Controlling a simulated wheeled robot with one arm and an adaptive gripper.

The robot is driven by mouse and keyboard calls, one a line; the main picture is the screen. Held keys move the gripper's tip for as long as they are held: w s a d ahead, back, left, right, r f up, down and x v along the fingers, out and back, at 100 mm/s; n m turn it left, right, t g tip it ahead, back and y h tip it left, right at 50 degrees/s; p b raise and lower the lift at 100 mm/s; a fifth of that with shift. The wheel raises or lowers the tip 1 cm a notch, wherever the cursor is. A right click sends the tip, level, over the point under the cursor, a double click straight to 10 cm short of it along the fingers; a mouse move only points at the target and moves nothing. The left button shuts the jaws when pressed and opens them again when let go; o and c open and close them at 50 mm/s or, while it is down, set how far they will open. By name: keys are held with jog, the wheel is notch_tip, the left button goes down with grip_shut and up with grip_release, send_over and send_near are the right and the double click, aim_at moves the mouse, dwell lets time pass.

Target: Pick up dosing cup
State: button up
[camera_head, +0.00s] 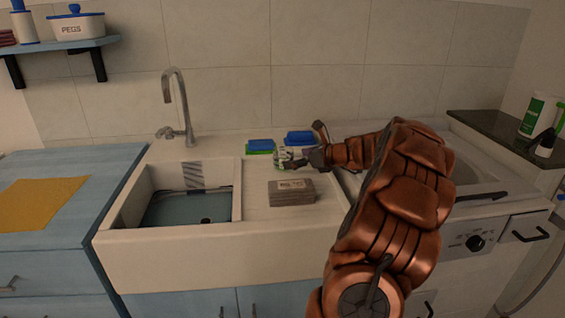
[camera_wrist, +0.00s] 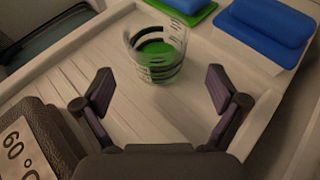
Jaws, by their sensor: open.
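The dosing cup (camera_wrist: 157,52) is a small clear cup with dark markings and green at its bottom. It stands upright on the white ribbed drainboard (camera_wrist: 125,95). Nothing is between the fingers.
A grey-brown box (camera_head: 291,192) lies on the drainboard close to my gripper; its label shows in the wrist view (camera_wrist: 22,150). Blue-and-green sponges (camera_head: 260,146) (camera_head: 299,138) lie behind. The sink basin (camera_head: 188,207) and tap (camera_head: 181,105) are left.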

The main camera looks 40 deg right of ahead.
aim_at(283, 159)
jog(key=x, duration=0.4)
jog(key=shift+a, duration=0.2)
jog(key=shift+x, duration=0.8)
jog(key=shift+d, duration=0.1)
jog(key=c, duration=1.4)
jog(key=shift+r, duration=0.2)
